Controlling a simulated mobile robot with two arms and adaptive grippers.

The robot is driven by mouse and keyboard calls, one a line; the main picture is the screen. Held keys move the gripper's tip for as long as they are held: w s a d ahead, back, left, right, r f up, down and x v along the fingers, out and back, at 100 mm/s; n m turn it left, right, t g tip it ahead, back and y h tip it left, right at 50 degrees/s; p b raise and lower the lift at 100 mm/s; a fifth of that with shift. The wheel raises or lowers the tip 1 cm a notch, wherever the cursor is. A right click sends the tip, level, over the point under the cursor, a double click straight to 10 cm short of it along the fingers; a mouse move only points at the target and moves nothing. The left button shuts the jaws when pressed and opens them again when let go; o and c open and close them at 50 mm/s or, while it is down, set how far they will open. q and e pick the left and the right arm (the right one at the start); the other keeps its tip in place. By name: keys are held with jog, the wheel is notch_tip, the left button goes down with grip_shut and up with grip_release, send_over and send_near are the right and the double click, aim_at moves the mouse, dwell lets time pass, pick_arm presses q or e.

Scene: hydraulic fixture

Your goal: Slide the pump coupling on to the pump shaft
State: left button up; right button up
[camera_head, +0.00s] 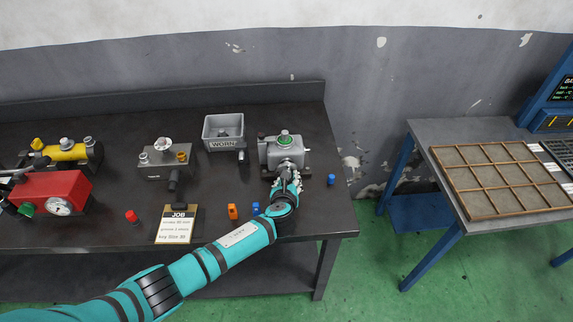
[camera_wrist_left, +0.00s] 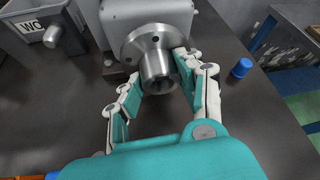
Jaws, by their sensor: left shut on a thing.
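The grey pump (camera_head: 268,152), with a green ring on its top, stands at the right end of the dark bench. Its grey housing fills the top of the left wrist view (camera_wrist_left: 160,10). The pump coupling (camera_wrist_left: 150,42) is a bright metal hub with a round drilled flange. Its flange faces the pump and its open bore faces my gripper. My left gripper (camera_wrist_left: 158,72) is shut on the hub, one finger on each side. In the head view my left gripper (camera_head: 287,178) is at the pump's front. The shaft is hidden, so I cannot tell how far the coupling is on it.
A grey bin marked WORN (camera_head: 223,144) stands left of the pump. A blue cap (camera_head: 331,179) lies to its right. An orange block (camera_head: 233,211) and a JOB card (camera_head: 178,226) lie near the front edge. A divided tray (camera_head: 478,213) is on the separate right table.

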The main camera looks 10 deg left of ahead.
pick_arm(q)
jog(key=shift+w+a+b, duration=0.15)
jog(key=shift+w+b, duration=0.1)
jog(key=shift+w, duration=0.5)
jog(key=shift+w+a+b, duration=0.15)
jog(key=shift+w+b, duration=0.05)
jog(key=shift+w, duration=0.5)
dwell(0.5)
jog(key=o, duration=1.3)
